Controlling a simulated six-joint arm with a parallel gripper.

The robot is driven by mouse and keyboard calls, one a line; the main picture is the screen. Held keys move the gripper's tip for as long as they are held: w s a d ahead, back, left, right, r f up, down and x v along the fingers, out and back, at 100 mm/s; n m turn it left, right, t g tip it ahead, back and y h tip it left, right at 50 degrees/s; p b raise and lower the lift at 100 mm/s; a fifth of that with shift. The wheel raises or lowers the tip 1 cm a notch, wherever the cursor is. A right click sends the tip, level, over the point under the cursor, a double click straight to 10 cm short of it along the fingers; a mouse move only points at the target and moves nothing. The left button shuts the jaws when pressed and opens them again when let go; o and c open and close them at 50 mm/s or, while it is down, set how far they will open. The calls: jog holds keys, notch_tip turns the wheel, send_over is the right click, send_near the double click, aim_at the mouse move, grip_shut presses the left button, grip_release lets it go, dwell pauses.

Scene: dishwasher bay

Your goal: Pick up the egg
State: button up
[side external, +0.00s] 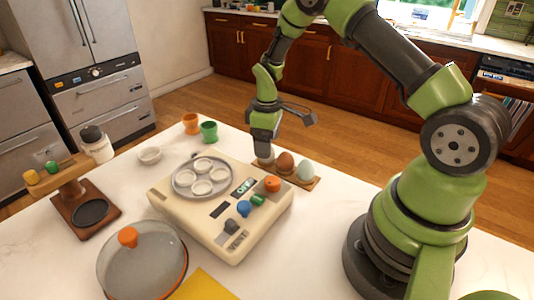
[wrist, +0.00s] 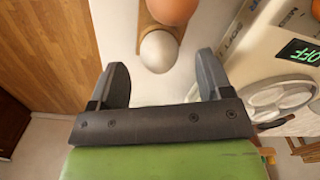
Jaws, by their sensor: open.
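Several eggs sit in a row on a narrow wooden holder (side external: 312,184) beside the cooker. In the side view, a brown egg (side external: 285,162) is in the middle and a pale blue egg (side external: 304,170) is at the right end. A whitish egg (wrist: 159,51) shows in the wrist view, with the brown egg (wrist: 172,10) beyond it. My gripper (wrist: 162,77) is open and empty, its two fingers on either side of the near end of the whitish egg's line. In the side view my gripper (side external: 263,151) points down at the left end of the row, largely hiding the whitish egg.
The cream egg cooker (side external: 205,240) with a round tray and coloured knobs stands close to the eggs; its display reads OFF. Orange (side external: 190,123) and green (side external: 208,131) cups stand behind. A pan lid (side external: 140,270) lies in front. The counter's back edge is near.

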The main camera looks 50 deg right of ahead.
notch_tip(320, 180, down, 3)
jog(key=shift+f, duration=0.2)
jog(key=shift+c, duration=0.4)
jog(key=c, duration=0.6)
jog(key=shift+r, duration=0.1)
